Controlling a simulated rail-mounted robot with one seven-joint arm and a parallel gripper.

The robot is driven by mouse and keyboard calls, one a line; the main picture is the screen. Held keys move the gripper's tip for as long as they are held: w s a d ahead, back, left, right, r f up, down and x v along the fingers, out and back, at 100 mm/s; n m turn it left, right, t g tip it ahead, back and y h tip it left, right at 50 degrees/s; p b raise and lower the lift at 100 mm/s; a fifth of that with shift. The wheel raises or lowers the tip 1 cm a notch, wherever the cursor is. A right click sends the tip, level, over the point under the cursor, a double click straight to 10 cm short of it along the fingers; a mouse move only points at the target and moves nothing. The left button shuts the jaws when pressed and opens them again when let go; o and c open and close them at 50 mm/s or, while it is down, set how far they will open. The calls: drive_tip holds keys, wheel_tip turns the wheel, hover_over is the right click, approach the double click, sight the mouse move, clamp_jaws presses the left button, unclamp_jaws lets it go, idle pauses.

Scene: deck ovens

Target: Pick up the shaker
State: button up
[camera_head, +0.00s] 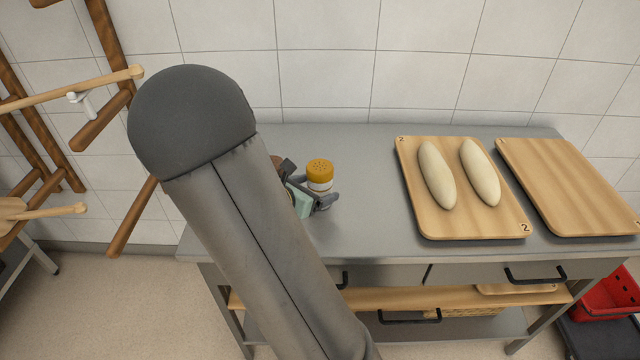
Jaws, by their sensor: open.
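The shaker (320,178) has a yellow-orange cap with small holes and a pale body with an orange band. It stands upright on the steel table (365,190), left of the boards. My gripper (325,200) is open at the shaker's lower front, its dark fingers close to the body. I cannot tell whether they touch it or how far they reach around it. My grey arm hides much of the gripper and the table's left part.
A wooden board (450,224) with two pale dough loaves (437,175) lies right of the shaker. An empty wooden board (570,190) lies farther right. A tiled wall stands behind. Wooden racks with long-handled peels (75,90) stand at left. Bare steel separates the shaker from the boards.

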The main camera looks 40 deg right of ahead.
drive_tip(key=shift+x, duration=1.25)
drive_tip(key=shift+r, duration=0.1)
drive_tip(key=c, duration=1.2)
